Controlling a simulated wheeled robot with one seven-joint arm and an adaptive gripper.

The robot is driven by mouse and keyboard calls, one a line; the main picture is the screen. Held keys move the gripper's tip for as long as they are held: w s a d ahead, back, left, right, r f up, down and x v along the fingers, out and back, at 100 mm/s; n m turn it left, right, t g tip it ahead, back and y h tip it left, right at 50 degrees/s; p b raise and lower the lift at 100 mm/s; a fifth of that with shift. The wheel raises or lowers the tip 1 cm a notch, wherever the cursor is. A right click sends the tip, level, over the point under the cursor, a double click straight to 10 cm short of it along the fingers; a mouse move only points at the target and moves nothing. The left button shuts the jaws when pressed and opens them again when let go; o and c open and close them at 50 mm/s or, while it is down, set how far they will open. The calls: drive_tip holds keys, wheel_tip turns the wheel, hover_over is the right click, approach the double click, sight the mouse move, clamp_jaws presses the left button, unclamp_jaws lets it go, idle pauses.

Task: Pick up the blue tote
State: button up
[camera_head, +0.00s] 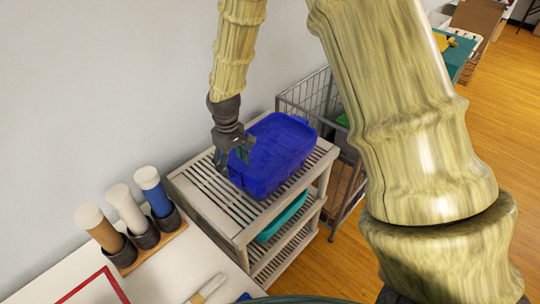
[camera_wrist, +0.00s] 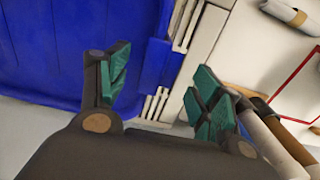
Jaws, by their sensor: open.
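The blue tote (camera_head: 277,154) sits on the slatted top of a pale shelf unit (camera_head: 205,193) against the wall. In the wrist view the tote (camera_wrist: 50,45) fills the left side, with its edge near the left finger. My gripper (camera_head: 233,156) is at the tote's left end, pointing down. In the wrist view my gripper (camera_wrist: 160,95) is open, with its green-padded fingers apart. The left finger overlaps the tote in the picture; the right finger is in front of the slats and table area. I cannot tell whether a finger touches the tote.
A wire basket cart (camera_head: 308,95) stands right behind the shelf. A teal bin (camera_head: 283,217) is on the shelf below. Several paper rolls stand in dark cups (camera_head: 145,234) on the white table (camera_head: 165,280) at the left. Wooden floor (camera_head: 345,258) is clear at the right.

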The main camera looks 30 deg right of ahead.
drive_tip(key=shift+f, duration=0.8)
clamp_jaws()
